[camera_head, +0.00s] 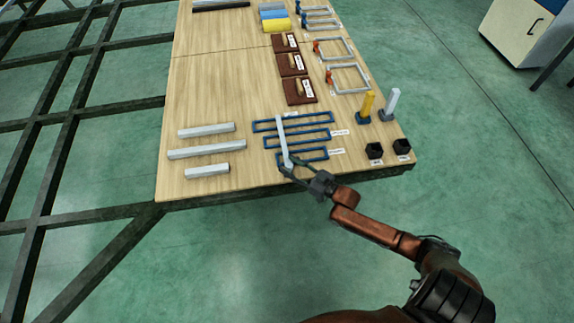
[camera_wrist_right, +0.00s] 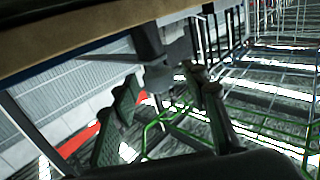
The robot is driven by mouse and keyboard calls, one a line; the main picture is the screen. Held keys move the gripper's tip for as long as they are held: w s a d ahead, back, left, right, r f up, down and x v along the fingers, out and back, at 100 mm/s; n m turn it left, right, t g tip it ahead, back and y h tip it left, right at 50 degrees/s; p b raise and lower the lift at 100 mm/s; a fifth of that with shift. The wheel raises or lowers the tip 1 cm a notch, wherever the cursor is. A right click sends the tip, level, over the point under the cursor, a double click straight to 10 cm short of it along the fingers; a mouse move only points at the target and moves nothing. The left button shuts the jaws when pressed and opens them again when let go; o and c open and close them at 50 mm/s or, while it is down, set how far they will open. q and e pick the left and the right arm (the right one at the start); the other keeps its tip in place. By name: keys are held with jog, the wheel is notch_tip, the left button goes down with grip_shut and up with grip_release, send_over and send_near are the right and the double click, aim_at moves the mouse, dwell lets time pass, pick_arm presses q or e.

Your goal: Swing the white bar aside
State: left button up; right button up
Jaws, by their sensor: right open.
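The white bar (camera_head: 282,136) lies across the blue rectangular frames (camera_head: 292,139) on the wooden table, running from the back toward the table's near edge. My right gripper (camera_head: 288,168) is open at the bar's near end, with its fingers around or right beside that end; I cannot tell whether they touch it. In the right wrist view its fingers (camera_wrist_right: 165,115) stand apart below the table edge, and a grey block-like part (camera_wrist_right: 160,65) shows between and above them. My left gripper is not in view.
Several loose white bars (camera_head: 206,151) lie left of the frames. Black square cups (camera_head: 374,150), a yellow upright post (camera_head: 367,104) and a white upright post (camera_head: 391,104) stand at the right. Brown blocks (camera_head: 299,90) sit farther back. Dark chassis beams (camera_head: 97,90) run along the left.

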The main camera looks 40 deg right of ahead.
jog(key=shift+w+a, duration=0.1)
jog(key=shift+w, duration=0.15)
jog(key=shift+c, duration=0.7)
grip_shut()
